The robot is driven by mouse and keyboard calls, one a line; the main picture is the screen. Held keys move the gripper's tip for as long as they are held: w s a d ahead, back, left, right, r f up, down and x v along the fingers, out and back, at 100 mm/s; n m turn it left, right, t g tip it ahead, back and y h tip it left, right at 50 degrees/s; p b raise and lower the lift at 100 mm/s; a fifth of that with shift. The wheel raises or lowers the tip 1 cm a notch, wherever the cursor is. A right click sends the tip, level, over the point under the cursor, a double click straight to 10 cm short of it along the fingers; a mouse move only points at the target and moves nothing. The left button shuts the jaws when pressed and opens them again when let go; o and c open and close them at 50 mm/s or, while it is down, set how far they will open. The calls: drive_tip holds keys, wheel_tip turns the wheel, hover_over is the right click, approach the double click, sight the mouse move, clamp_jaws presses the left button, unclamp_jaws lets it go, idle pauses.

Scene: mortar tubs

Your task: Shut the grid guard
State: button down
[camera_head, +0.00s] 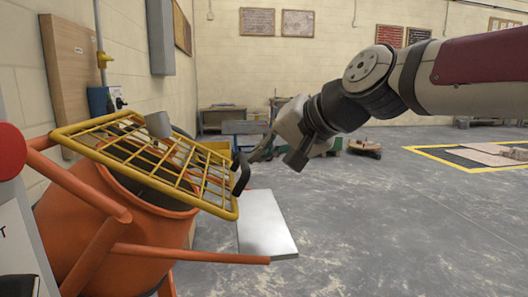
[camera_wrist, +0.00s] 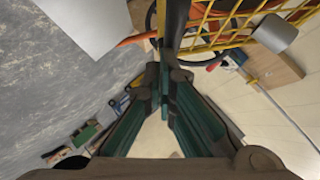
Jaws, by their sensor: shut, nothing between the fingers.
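The yellow grid guard (camera_head: 150,160) lies slantwise over the mouth of the orange tub (camera_head: 110,225), its right edge lower than its far left edge. I cannot tell whether it rests fully on the tub's rim. A black handle (camera_head: 240,174) stands on its right edge. My gripper (camera_head: 257,155) is just right of this handle, shut and empty. In the wrist view, the gripper's fingertips (camera_wrist: 164,84) are close to the dark handle (camera_wrist: 175,28), with the yellow bars (camera_wrist: 222,28) beyond. Whether the fingers touch the handle is unclear.
A grey metal cup-like piece (camera_head: 158,124) sits on the guard. Orange frame tubes (camera_head: 190,253) stick out below the tub. A pale flat panel (camera_head: 266,222) is on the floor beside it. The grey floor (camera_head: 390,220) to the right is clear.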

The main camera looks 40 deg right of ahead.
drive_tip(key=shift+w+a+f+b, duration=0.15)
drive_tip(key=shift+a+f+b, duration=0.1)
drive_tip(key=shift+f+b, duration=0.5)
drive_tip(key=shift+w+a+f+b, duration=0.1)
drive_tip(key=shift+a+f+b, duration=0.15)
drive_tip(key=shift+f+b, duration=0.5)
drive_tip(key=shift+w+a+f+b, duration=0.2)
drive_tip(key=shift+f+b, duration=0.25)
drive_tip(key=shift+f, duration=0.6)
